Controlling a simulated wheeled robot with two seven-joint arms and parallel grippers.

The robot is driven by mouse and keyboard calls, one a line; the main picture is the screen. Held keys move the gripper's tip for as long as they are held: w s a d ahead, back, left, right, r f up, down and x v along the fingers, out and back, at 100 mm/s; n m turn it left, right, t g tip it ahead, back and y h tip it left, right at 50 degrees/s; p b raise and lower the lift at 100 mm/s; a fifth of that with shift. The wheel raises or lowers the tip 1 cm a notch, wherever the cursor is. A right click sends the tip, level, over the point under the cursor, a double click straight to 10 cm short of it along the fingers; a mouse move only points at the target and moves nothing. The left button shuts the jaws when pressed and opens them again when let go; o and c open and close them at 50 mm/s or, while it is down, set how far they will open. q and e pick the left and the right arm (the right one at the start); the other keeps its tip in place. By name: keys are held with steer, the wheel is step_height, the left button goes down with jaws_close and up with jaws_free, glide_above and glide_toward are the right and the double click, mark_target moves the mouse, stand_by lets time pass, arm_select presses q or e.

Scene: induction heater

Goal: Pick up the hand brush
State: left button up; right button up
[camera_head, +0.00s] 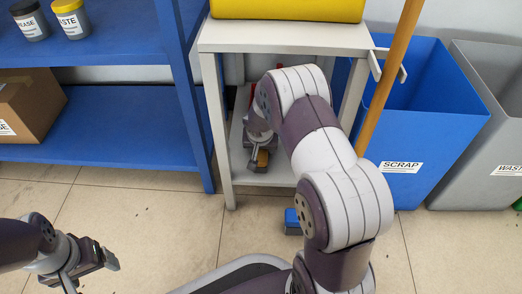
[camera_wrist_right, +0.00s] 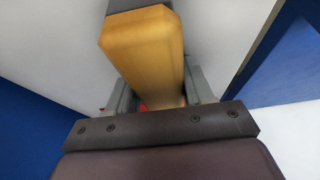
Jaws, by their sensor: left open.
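The hand brush shows only as a block-like wooden handle end (camera_wrist_right: 145,45) in the right wrist view, with a dark part at its top edge. Its bristles are hidden. My right gripper (camera_head: 262,160) reaches into the open space under the white table's top, with the orange-brown handle at its fingertips. In the right wrist view its grey fingers (camera_wrist_right: 163,98) stand on either side of the handle; whether they press on it is unclear. My left gripper (camera_head: 92,272) is open and empty above the floor at the lower left.
The white table (camera_head: 285,37) carries a yellow object (camera_head: 288,8). A blue shelf (camera_head: 100,120) stands left with a cardboard box (camera_head: 32,105) and jars. A blue SCRAP bin (camera_head: 400,185), a grey bin (camera_head: 485,110) and a wooden pole (camera_head: 390,75) stand right. A small blue object (camera_head: 292,222) lies beside my arm.

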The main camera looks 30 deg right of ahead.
steer(key=c, duration=0.3)
steer(key=shift+r, duration=0.3)
step_height(320, 180, up, 3)
steer(key=p, duration=0.3)
steer(key=shift+r+p, duration=0.2)
steer(key=shift+p, duration=0.2)
steer(key=s+a, duration=0.3)
steer(key=s, duration=0.2)
steer(key=s+a+b, duration=0.1)
steer(key=s+a, duration=0.2)
steer(key=s, duration=0.2)
steer(key=s+a+b, duration=0.1)
steer(key=s+a, duration=0.2)
steer(key=s, duration=0.2)
steer(key=shift+s+a+f, duration=0.2)
steer(key=shift+f, duration=0.05)
